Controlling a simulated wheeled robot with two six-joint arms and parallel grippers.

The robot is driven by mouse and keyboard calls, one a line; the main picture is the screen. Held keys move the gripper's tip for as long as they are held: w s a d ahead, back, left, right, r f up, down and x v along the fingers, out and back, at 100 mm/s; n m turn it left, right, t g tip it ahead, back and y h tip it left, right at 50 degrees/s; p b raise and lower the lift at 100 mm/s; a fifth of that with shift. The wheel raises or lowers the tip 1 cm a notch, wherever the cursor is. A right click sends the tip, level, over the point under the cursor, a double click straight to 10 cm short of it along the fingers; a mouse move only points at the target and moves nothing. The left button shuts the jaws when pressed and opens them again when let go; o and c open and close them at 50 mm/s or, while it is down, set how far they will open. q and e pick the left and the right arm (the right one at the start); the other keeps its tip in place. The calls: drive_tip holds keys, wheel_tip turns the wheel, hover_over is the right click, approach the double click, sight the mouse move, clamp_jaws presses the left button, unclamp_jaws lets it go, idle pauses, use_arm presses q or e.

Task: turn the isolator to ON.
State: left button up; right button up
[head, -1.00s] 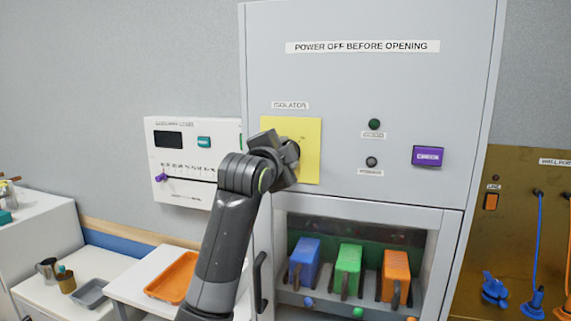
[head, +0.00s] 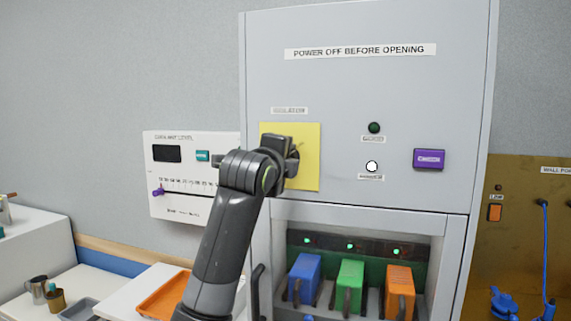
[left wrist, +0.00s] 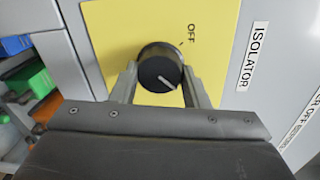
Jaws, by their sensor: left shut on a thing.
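The isolator is a black round knob (left wrist: 160,72) on a yellow plate (head: 307,165) on the front of the grey cabinet. In the left wrist view its white pointer line points toward the lower right, away from the printed OFF mark (left wrist: 191,33). My left gripper (left wrist: 160,84) is shut on the knob, one finger on each side. In the head view my left gripper (head: 290,160) hides most of the knob. An ON mark cannot be seen. My right gripper is in neither view.
On the cabinet front are a dark green lamp (head: 374,128), a white lit lamp (head: 372,166) and a purple button (head: 429,159). Below, blue (head: 304,276), green (head: 350,285) and orange (head: 399,290) blocks sit in an open bay under green lights. A white panel (head: 180,205) is at left.

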use_arm(q)
drive_tip(key=shift+f, duration=0.1)
idle(0.3)
drive_tip(key=o, duration=1)
drive_tip(key=shift+c, duration=0.2)
drive_tip(key=b+v, duration=0.7)
drive_tip(key=v, duration=1)
drive_tip(key=shift+s, duration=0.2)
